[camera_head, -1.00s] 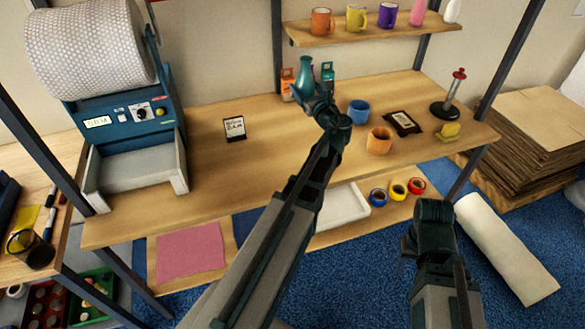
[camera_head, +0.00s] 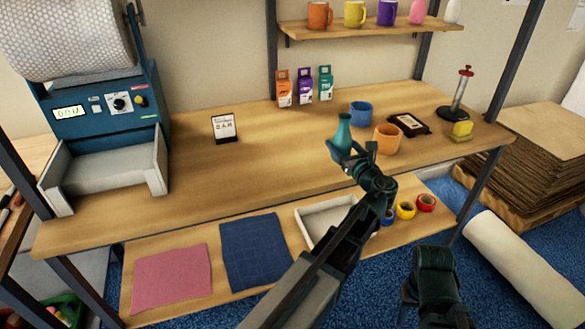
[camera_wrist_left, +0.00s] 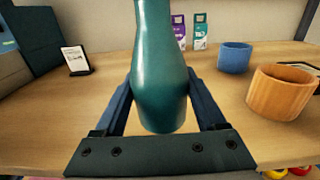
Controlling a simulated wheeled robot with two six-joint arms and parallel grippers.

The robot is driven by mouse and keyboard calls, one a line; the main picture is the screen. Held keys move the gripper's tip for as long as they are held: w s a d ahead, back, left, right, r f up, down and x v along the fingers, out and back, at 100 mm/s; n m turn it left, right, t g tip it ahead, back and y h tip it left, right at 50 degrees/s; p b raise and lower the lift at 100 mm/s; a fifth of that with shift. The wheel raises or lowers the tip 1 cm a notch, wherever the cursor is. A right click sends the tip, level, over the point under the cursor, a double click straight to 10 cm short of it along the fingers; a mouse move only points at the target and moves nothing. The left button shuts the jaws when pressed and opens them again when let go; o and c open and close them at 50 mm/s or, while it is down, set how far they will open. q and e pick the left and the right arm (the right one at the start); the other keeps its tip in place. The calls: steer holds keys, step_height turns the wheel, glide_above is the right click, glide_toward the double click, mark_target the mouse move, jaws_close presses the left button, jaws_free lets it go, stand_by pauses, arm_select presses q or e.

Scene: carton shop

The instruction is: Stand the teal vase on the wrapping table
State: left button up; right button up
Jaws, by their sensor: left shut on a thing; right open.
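The teal vase (camera_head: 343,134) is upright in my left gripper (camera_head: 352,158), over the front part of the wrapping table (camera_head: 240,165). In the left wrist view the vase (camera_wrist_left: 162,75) stands between the two fingers, which are shut on its body. Its base shows against the table top; I cannot tell whether it touches the wood. My right gripper (camera_head: 432,262) is low in front of the table, apart from everything; its fingertips are hard to make out.
An orange mug (camera_head: 387,139) and a blue mug (camera_head: 360,113) stand just right of the vase. Several small boxes (camera_head: 304,87) stand behind. A small sign (camera_head: 224,128) stands left, near the blue machine (camera_head: 105,105). The table's middle is clear.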

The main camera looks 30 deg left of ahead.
arm_select(q)
steer(key=a, duration=0.5)
steer(key=s+a+f+b, duration=0.1)
steer(key=a, duration=1)
steer(key=shift+s+f, duration=0.25)
steer(key=shift+f+b, duration=1.75)
steer(key=shift+b, duration=0.2)
steer(key=shift+f, duration=0.2)
steer(key=o, duration=1.5)
steer(key=shift+r, duration=0.1)
steer(key=shift+o, duration=0.2)
steer(key=shift+r, duration=0.25)
steer(key=v, duration=1.2)
steer(key=shift+s+f, duration=0.1)
